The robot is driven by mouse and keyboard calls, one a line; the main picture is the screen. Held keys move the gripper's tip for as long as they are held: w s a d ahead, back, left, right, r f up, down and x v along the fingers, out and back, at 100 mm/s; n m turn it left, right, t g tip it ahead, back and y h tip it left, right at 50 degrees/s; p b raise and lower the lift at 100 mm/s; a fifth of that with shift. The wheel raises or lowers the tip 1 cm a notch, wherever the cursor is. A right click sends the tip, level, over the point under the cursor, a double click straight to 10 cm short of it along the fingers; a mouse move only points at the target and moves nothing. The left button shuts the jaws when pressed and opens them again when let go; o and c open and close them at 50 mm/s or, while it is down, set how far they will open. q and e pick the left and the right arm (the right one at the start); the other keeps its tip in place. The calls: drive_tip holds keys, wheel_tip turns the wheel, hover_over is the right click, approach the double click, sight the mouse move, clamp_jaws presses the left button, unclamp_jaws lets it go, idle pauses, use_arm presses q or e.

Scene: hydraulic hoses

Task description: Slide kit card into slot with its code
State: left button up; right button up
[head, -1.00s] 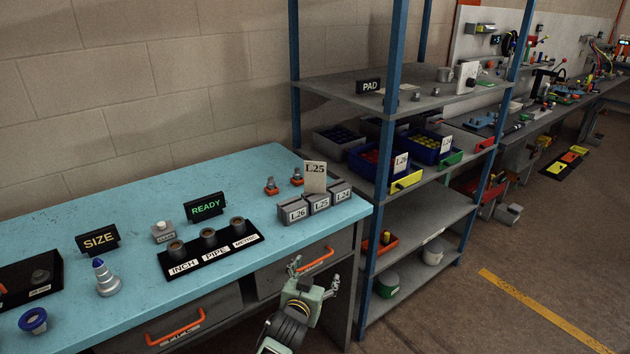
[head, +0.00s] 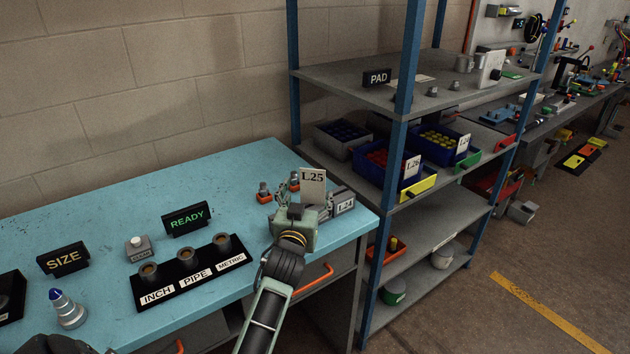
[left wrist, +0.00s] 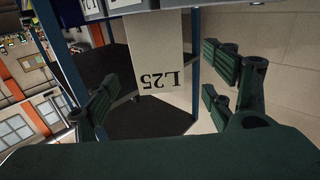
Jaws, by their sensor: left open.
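The pale kit card marked L25 (head: 313,180) stands upright at the row of small grey slots on the bench's right end. Its lower edge is hidden, so I cannot tell how deep it sits. The slot labelled L24 (head: 345,207) shows; the slots to its left are mostly hidden behind my gripper. My left gripper (head: 290,200) is at the card, just in front of the slots. In the left wrist view the card (left wrist: 158,60) appears upside down between the spread fingers of the open gripper (left wrist: 160,100), with gaps on both sides.
The blue bench (head: 110,215) holds a READY sign (head: 186,219), a SIZE sign (head: 63,258) and a black block (head: 190,271) with several sockets. Orange-based fittings (head: 264,192) stand just left of my gripper. A blue-post shelf (head: 398,160) with bins rises close on the right.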

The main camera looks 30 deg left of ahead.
sight(312, 184)
use_arm(q)
drive_tip(key=shift+w+a+r+p, duration=0.15)
drive_tip(key=shift+w+r+p, duration=0.1)
drive_tip(key=shift+w, duration=0.3)
drive_tip(key=shift+w+a+r+p, duration=0.1)
drive_tip(key=shift+w+a+p, duration=0.1)
drive_tip(key=shift+w, duration=0.3)
drive_tip(key=x, duration=0.2)
drive_tip(key=shift+w+f, duration=0.3)
drive_tip(key=shift+w+a+p, duration=0.25)
drive_tip(key=shift+w+p, duration=0.05)
drive_tip(key=shift+w, duration=0.2)
drive_tip(key=c, duration=1.1)
drive_tip(key=shift+c, duration=0.3)
use_arm(e)
drive_tip(key=shift+g, duration=0.3)
drive_tip(key=s, duration=0.1)
drive_tip(key=s+d+r, duration=0.1)
drive_tip(key=s+d, duration=0.1)
drive_tip(key=s, duration=0.1)
drive_tip(key=shift+r, duration=0.2)
drive_tip(key=shift+w, duration=0.1)
